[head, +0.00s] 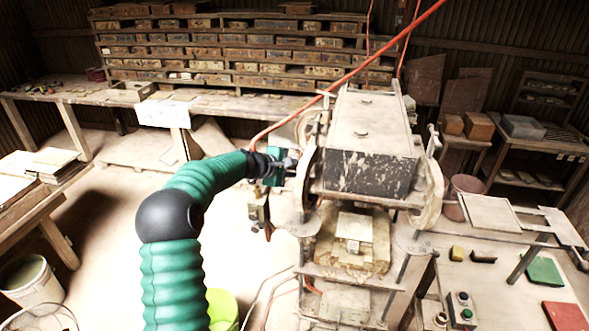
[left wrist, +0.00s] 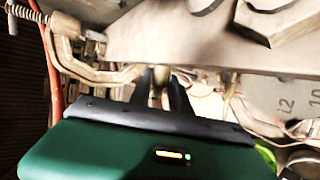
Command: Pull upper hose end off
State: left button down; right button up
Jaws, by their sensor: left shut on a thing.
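My left gripper (head: 285,164) reaches in from the left and is at the left side of the tile press (head: 372,120), beside its round side plate. In the left wrist view, its two dark fingers (left wrist: 161,92) are shut on a small pale cylindrical piece, the upper hose end (left wrist: 160,86). The fingers hide most of it, and I cannot tell whether it is still seated on its fitting. My right gripper is not in view.
A brass-coloured valve block (head: 258,207) hangs just below my gripper. In the left wrist view, a bent metal bracket (left wrist: 95,72) and spring lie close on the left. A control box with buttons (head: 461,309) stands at the lower right.

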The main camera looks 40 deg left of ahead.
pick_arm(q)
jog(key=shift+d+f, duration=0.1)
jog(key=shift+d, duration=0.1)
jog(key=a, duration=0.1)
jog(key=s+a, duration=0.1)
jog(key=a, duration=0.1)
jog(key=shift+s+b, duration=0.3)
jog(key=shift+b, duration=0.05)
jog(key=c, duration=1.6)
grip_release()
jog(key=shift+a, duration=0.1)
jog(key=shift+o, duration=0.5)
jog(key=shift+s, duration=0.1)
jog(key=shift+s+r, duration=0.25)
jog(key=shift+r, duration=0.05)
